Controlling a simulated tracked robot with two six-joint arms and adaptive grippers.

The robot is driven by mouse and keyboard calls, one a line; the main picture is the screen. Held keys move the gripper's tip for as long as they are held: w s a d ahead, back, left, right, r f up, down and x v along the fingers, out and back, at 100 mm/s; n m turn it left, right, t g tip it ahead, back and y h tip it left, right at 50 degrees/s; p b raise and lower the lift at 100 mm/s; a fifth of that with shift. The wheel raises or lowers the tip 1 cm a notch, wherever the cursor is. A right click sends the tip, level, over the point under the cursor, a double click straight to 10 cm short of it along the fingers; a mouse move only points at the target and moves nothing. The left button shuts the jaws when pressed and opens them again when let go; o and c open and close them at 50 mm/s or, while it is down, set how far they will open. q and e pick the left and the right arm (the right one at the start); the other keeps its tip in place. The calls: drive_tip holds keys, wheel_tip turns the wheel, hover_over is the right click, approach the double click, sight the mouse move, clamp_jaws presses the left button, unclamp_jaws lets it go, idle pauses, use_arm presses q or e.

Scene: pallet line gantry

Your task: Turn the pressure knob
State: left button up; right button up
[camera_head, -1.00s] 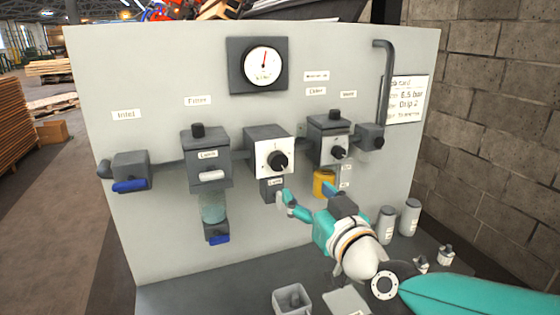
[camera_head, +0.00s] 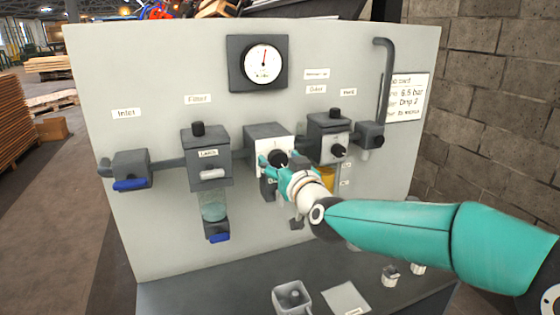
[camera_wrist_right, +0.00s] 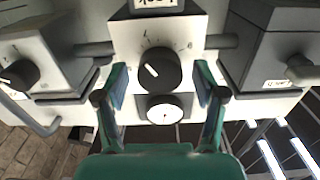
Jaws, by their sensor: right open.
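The pressure knob (camera_head: 278,158) is a round black knob on the white face of the middle grey regulator box (camera_head: 268,131). In the right wrist view, the knob (camera_wrist_right: 158,69) has a white pointer line and small scale marks around it. My right gripper (camera_head: 272,169) is at the front of this box, partly covering the knob in the head view. In the wrist view, the open fingers of the gripper (camera_wrist_right: 161,82) stand on either side of the knob, with gaps to it. The round gauge (camera_head: 263,63) sits above on the panel. My left gripper is not in view.
The filter unit (camera_head: 206,158) with blue valves is to the left, and the oiler box (camera_head: 329,136) with another black knob is close on the right. A grey pipe (camera_head: 386,80) rises at the right. An open grey box (camera_head: 291,298) stands on the bench below.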

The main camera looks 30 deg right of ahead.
drive_tip(key=shift+c, duration=0.2)
drive_tip(key=c, duration=1.1)
drive_tip(key=shift+n+p, duration=0.3)
drive_tip(key=shift+n, duration=0.5)
drive_tip(key=o, duration=1.1)
drive_tip(key=shift+o, duration=0.2)
drive_tip(key=shift+s, duration=0.1)
drive_tip(key=v, duration=1.1)
drive_tip(key=shift+s, duration=0.35)
drive_tip(key=shift+a+f, duration=0.1)
drive_tip(key=shift+f, duration=0.05)
